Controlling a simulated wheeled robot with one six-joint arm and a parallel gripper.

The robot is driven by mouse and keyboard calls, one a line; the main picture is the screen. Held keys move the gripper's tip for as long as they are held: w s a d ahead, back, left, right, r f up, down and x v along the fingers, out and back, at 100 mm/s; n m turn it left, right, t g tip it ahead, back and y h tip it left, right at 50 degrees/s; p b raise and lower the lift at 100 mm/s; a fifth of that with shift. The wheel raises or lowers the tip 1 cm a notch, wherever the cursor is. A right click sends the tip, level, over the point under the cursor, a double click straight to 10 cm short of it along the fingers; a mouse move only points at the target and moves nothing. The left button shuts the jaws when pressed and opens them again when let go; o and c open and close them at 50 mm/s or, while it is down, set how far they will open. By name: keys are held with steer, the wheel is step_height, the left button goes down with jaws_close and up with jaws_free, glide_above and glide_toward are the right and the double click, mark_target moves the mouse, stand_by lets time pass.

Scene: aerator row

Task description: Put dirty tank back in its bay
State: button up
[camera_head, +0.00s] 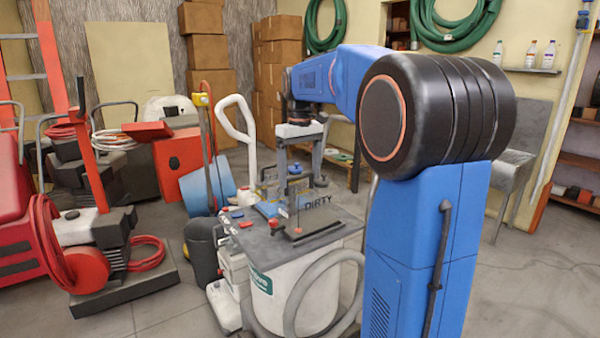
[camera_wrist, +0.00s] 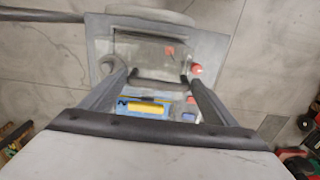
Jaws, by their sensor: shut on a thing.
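The dirty tank (camera_head: 318,205) is a grey, see-through box marked DIRTY, with a blue cap on top. It is at the top of the white machine (camera_head: 262,308), over its grey deck. My gripper (camera_head: 298,180) reaches down from above and is shut on the tank. In the wrist view, both fingers (camera_wrist: 156,84) slope in towards a dark handle bar. Whether the tank's base touches the deck or hangs just above it I cannot tell. The bay is not clearly seen.
A grey hose (camera_head: 325,262) loops around the machine's front. A white curved handle (camera_head: 237,125) rises behind it. An orange-red machine with a red hose (camera_head: 85,268) stands at left. Cardboard boxes (camera_head: 208,50) are stacked behind. The floor at right is clear.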

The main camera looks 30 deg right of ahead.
steer(key=shift+f, duration=0.5)
steer(key=o, duration=1.9)
steer(key=shift+c, duration=0.2)
steer(key=shift+r, duration=0.1)
step_height(320, 180, up, 17)
steer(key=s+a+f+t, duration=0.1)
steer(key=s+a+f, duration=0.45)
steer(key=s, duration=0.25)
steer(key=s+a+f+t, duration=0.2)
steer(key=s+a+f, duration=0.3)
steer(key=s+f, duration=0.25)
steer(key=s+a+f+t, duration=0.1)
steer(key=s+a+f, duration=0.1)
steer(key=s+f, duration=0.5)
steer(key=s+a+f, duration=0.3)
steer(key=s+f, duration=0.4)
steer(key=f, duration=0.5)
steer(key=shift+s+a+t, duration=0.15)
steer(key=shift+t, duration=0.25)
